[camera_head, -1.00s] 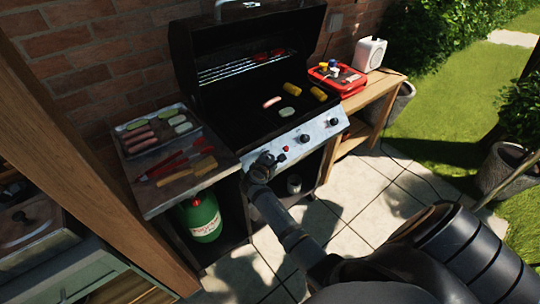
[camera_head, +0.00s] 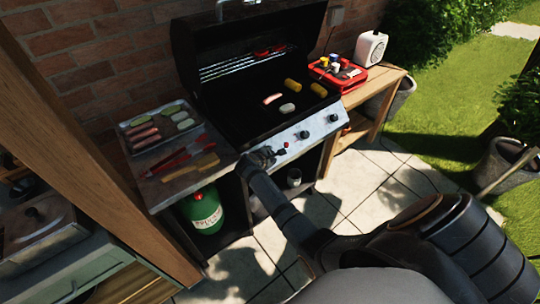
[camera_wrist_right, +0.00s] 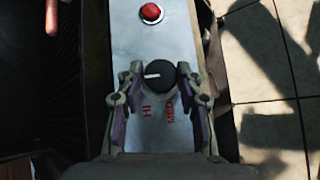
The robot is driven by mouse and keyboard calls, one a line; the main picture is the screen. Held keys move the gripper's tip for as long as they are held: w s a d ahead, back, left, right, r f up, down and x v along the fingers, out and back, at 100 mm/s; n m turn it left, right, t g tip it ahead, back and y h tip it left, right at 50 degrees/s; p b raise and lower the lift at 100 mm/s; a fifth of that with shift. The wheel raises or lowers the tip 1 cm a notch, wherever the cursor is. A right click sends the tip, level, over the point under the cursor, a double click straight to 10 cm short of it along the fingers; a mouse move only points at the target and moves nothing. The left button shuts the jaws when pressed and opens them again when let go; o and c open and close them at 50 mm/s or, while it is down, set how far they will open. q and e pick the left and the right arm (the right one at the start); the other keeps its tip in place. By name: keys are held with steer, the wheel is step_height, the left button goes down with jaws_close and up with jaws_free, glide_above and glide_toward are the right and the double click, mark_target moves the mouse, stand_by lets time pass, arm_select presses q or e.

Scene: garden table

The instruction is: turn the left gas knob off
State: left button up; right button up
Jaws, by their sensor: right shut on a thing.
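The gas grill's sloped front panel (camera_head: 318,129) carries a row of black knobs. The left knob (camera_wrist_right: 160,76) sits between my right gripper's fingers in the right wrist view, its white mark pointing left. Red HI and MED labels are printed beside it. My right gripper (camera_wrist_right: 160,84) is shut on this knob, one finger on each side. In the head view my right gripper (camera_head: 262,157) covers the left end of the panel and hides the knob. The middle knob (camera_head: 303,134) and right knob (camera_head: 333,118) stand clear. My left gripper is not in view.
A red button (camera_wrist_right: 152,13) lies along the panel from the left knob. A side shelf (camera_head: 165,195) holds a food tray and tongs, with a green gas bottle (camera_head: 203,210) below. Corn and a sausage lie on the grill. Paving in front is open.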

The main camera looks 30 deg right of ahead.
steer(key=o, duration=1.2)
steer(key=shift+c, duration=0.2)
steer(key=v, duration=0.7)
steer(key=shift+s+a+r, duration=0.1)
steer(key=shift+s+a, duration=0.05)
